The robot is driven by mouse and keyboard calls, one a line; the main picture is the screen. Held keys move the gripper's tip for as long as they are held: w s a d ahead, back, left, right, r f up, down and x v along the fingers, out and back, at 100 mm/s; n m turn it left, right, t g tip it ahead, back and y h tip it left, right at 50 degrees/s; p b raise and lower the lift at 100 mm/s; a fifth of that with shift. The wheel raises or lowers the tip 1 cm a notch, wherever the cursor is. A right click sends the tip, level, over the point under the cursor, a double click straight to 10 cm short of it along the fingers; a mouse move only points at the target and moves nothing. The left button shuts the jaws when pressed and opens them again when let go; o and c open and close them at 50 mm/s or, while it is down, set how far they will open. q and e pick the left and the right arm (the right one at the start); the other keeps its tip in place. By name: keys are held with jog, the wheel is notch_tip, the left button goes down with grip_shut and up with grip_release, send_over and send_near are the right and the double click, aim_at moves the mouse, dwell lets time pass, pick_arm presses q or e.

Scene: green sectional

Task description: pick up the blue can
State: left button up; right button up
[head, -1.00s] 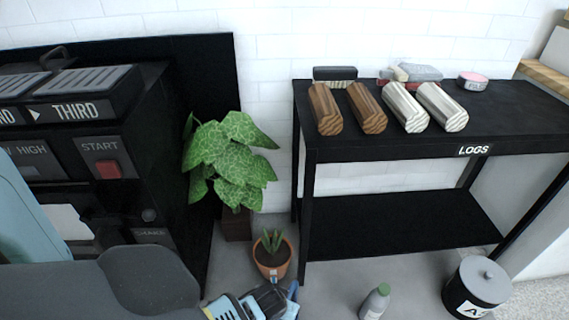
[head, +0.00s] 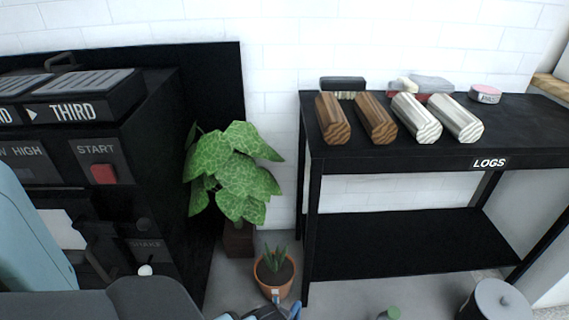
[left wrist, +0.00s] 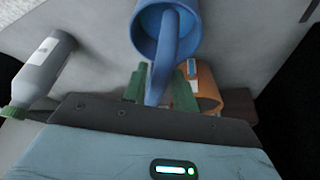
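The blue can (left wrist: 160,30) shows at the top middle of the left wrist view, its round rim turned toward the camera. A long blue part (left wrist: 163,75) runs from it toward my left gripper (left wrist: 160,90). Two green finger-like shapes stand close on either side of this part. Whether they press on it is not clear. In the head view only blue bits of the gripper or can show at the bottom edge, largely cut off. My right gripper is not in view.
An aloe pot (head: 274,278) and leafy plant (head: 235,170) stand beside the black table (head: 400,150) with logs. A grey bottle with a green cap (left wrist: 42,68) is at left in the wrist view. A grey-lidded bin (head: 497,300) stands at the lower right.

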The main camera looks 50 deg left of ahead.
pick_arm(q)
grip_shut()
dwell(1.1)
